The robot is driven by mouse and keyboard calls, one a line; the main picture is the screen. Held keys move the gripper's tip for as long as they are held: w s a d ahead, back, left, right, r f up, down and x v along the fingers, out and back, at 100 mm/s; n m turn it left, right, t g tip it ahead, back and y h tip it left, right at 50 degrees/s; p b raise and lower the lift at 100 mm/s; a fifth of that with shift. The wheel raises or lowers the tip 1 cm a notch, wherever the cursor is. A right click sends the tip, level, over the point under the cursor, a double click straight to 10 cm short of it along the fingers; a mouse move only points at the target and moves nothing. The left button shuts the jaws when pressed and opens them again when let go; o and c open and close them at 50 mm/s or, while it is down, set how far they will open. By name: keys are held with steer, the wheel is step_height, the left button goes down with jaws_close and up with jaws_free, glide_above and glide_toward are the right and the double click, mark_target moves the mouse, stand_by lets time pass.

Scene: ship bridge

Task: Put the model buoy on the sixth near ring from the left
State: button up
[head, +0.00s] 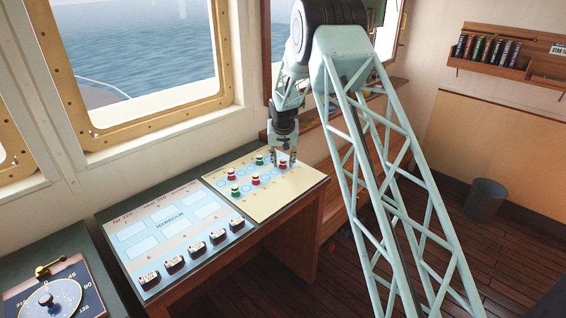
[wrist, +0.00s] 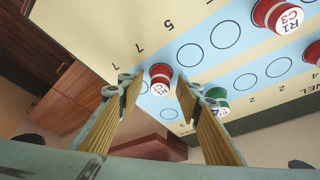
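The chart panel (head: 290,190) lies on the desk with two rows of printed rings on blue bands. My gripper (head: 284,163) is over the right part of its near row, pointing down. In the wrist view my gripper (wrist: 158,84) has one finger on each side of a red-and-white buoy (wrist: 160,78), with a gap showing on both sides. The buoy also shows in the head view (head: 283,166). It is in the near row, close to the right end; its base is hard to see, so I cannot tell its exact ring. Empty rings (wrist: 190,55) lie beside it.
A green buoy (wrist: 216,98) stands in the far row close to my right finger. A red buoy (wrist: 286,15) stands farther along the near row. Left of the panel is a harbour board (head: 165,225) with several dark model ships along its front.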

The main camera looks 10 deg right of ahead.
steer(key=shift+r, duration=0.2)
steer(key=v, duration=1.2)
steer(key=shift+p, duration=0.35)
steer(key=shift+w, duration=0.1)
stand_by(0.6)
